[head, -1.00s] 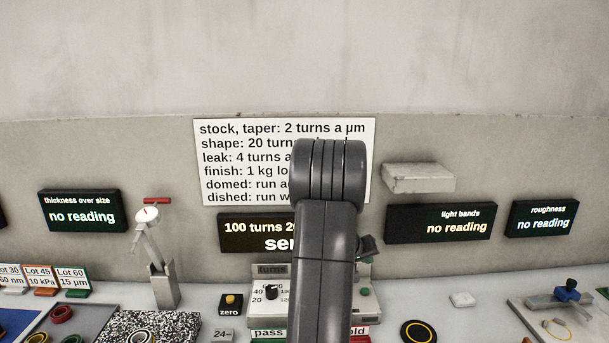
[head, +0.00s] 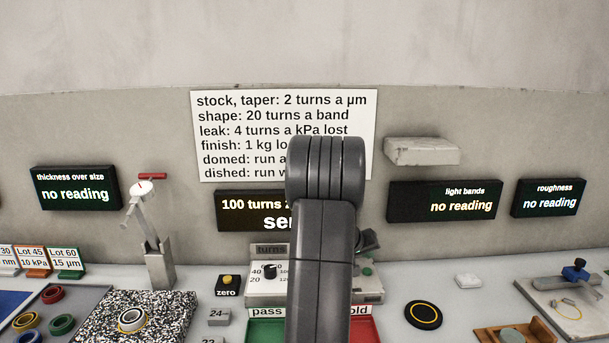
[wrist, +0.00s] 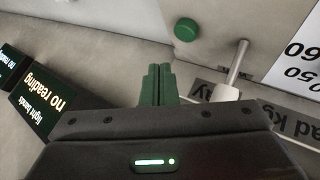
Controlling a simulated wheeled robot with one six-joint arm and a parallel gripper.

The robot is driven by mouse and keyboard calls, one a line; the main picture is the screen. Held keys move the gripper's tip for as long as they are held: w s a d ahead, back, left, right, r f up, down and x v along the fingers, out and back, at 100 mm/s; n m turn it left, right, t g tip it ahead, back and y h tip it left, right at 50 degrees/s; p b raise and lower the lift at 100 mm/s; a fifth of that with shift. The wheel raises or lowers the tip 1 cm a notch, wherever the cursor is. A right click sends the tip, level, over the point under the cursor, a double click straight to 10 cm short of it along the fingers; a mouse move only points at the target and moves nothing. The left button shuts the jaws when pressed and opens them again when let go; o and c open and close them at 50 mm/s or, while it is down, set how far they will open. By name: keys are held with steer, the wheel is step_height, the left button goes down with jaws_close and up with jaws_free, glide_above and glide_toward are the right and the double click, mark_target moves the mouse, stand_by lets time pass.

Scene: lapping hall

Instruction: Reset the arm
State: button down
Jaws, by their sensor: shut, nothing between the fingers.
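My arm stands upright in the middle of the head view and covers part of the wall sign (head: 240,135) and of the display under it. In the wrist view my gripper (wrist: 157,70) has its two green fingers together, with nothing between them. Past the fingers are a green button (wrist: 186,29) and a metal peg (wrist: 238,62) on a pale panel. The light bands display (wrist: 50,95) is at the left of that view.
A turns dial box (head: 268,285) stands behind my arm, with green and red trays (head: 265,330) before it. At left are a gauge stand (head: 158,260) and a speckled plate (head: 175,315) with a ring. A black disc (head: 423,315) lies at right. A small shelf (head: 422,152) juts from the wall.

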step_height(320, 180, up, 2)
steer(key=shift+r+p, duration=0.25)
steer(key=shift+p, duration=0.75)
step_height(320, 180, down, 3)
steer(key=shift+s+f+b, duration=0.1)
steer(key=shift+b, duration=1)
steer(key=shift+r+p, duration=0.55)
steer(key=shift+p, duration=0.4)
steer(key=shift+r+p, duration=0.1)
steer(key=shift+p, duration=0.8)
steer(key=shift+p, duration=0.8)
